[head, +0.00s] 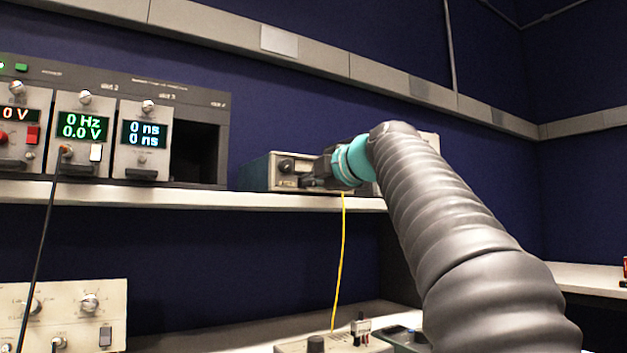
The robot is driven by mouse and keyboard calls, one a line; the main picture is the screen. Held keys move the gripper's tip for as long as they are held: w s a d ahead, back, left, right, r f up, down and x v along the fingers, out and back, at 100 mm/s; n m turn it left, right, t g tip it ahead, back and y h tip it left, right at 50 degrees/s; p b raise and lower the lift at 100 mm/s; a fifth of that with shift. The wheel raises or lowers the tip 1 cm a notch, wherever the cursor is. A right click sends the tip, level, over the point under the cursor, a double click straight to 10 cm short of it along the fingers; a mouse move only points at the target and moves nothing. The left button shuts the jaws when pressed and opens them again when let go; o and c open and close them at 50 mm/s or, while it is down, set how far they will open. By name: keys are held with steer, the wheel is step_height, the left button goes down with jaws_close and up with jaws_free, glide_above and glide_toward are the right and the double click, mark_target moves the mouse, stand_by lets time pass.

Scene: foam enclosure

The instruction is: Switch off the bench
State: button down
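The bench has a shelf (230,199) carrying a rack of instruments (190,90) at the left. Its modules have lit displays; one reads 0 Hz and 0.0 V (82,126), another 0 ns (144,134), and a cut-off one at the left edge ends in 0 V (15,114). A grey box instrument (257,174) stands right of the rack. My gripper (315,178) is at the front of this box, side-on and dark; its fingers are unclear, and contact cannot be told.
A yellow cable (341,255) hangs below the shelf, and a black cable (42,230) hangs from the rack. A cream panel with knobs (75,310) is lower left. A lower box (335,345) stands on the worktop. An empty rack bay (195,153) is open.

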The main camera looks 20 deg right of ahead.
steer(key=b+v, duration=0.2)
steer(key=v, duration=1.1)
steer(key=shift+s+r+b, duration=0.2)
steer(key=shift+s+b, duration=0.15)
steer(key=shift+b, duration=0.05)
